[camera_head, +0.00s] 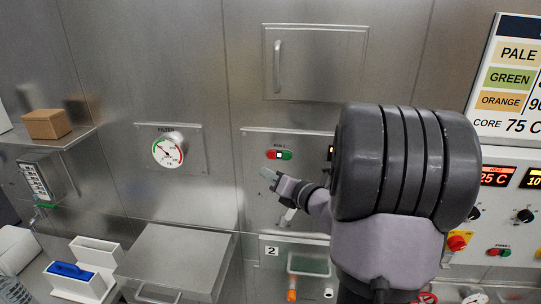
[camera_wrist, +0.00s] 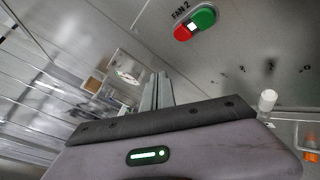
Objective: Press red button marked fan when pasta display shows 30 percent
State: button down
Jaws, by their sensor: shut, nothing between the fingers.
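The red button (camera_head: 271,155) sits beside a green button (camera_head: 287,155) on a steel wall panel, under a small label. In the wrist view the label reads FAN 2, with the red button (camera_wrist: 182,34) and the green button (camera_wrist: 205,17) at the top. My gripper (camera_head: 268,174) is shut and empty, just below the red button in the head view. Its fingers (camera_wrist: 157,90) look apart from the buttons in the wrist view. I see no 30 percent reading.
A round FILTER gauge (camera_head: 167,151) is left of the panel. A lever (camera_head: 289,215) sits below the buttons. A steel box (camera_head: 174,262) juts out at lower left. Red displays (camera_head: 495,176) and knobs are right of my arm. The wall around the buttons is flat.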

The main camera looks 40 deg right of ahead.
jog(key=shift+w+d+p, duration=0.65)
jog(key=shift+w+d, duration=1.35)
jog(key=shift+d, duration=0.3)
jog(key=shift+w+d, duration=0.3)
jog(key=shift+d, duration=0.05)
jog(key=shift+w+d+p, duration=0.25)
jog(key=shift+d+p, duration=0.05)
jog(key=shift+p, duration=0.1)
dwell(0.8)
jog(key=shift+s+a, duration=0.55)
jog(key=shift+a, duration=0.1)
jog(key=shift+s+a+b, duration=0.6)
jog(key=shift+s+a, duration=1.05)
jog(key=shift+a, duration=0.25)
